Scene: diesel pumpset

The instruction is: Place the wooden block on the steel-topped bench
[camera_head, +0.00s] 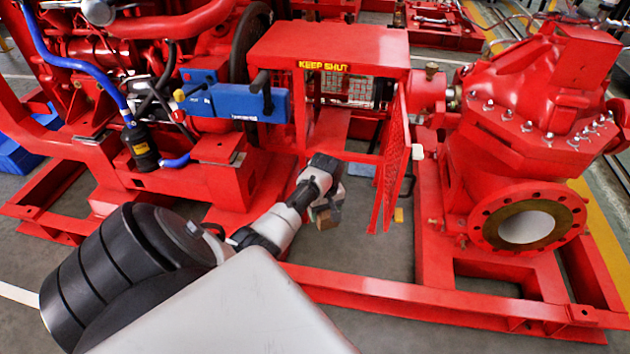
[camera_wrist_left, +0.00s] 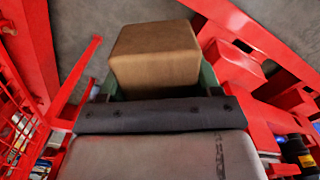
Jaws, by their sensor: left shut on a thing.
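The wooden block (camera_wrist_left: 155,55) is tan-brown and fills the upper middle of the left wrist view, between the greenish fingers of my left gripper (camera_wrist_left: 155,88). In the head view the left gripper (camera_head: 325,202) is at mid-picture, in front of the red guard's open door. The block (camera_head: 326,219) shows small and brown beneath it. The left gripper is shut on the block, apparently above the floor and the red base frame. I cannot make out a steel-topped bench in either view. My right gripper is not in view.
A red guard box (camera_head: 330,46) stands just beyond the gripper, with its mesh door (camera_head: 392,160) swung open to the right. The engine is at left, the red pump (camera_head: 535,110) at right. The base rail (camera_head: 400,292) runs along the front. Grey floor shows between the frames.

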